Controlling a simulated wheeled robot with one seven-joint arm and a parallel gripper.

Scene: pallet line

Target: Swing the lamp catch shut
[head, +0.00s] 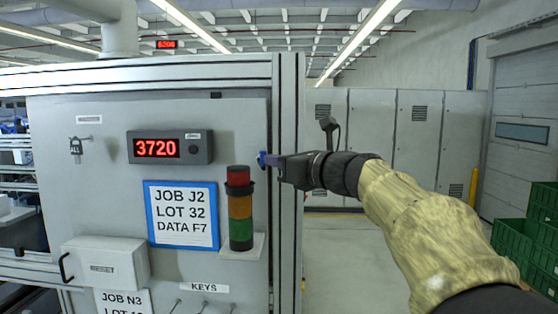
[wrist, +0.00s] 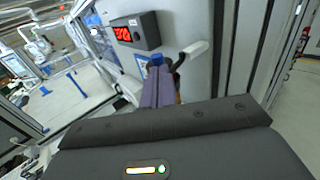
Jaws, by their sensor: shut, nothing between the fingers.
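The signal lamp (head: 240,208), with red, amber and green sections, stands upright on a small white shelf (head: 246,246) at the right side of the grey cabinet panel. My gripper (head: 272,160) is shut and empty, up and right of the lamp in the head view, by the panel's right edge post. In the wrist view its closed fingers (wrist: 157,88) point toward the panel below the red display. A small blue piece shows at the fingertips in both views; I cannot tell whether it is fingertip or catch. No separate lamp catch can be made out.
The panel carries a display reading 3720 (head: 169,148), a blue-framed job sign (head: 182,215), a white box (head: 105,264) and a key hook (head: 78,146). The metal edge post (head: 288,190) stands close to my gripper. Green crates (head: 540,232) stand far right; open floor lies between.

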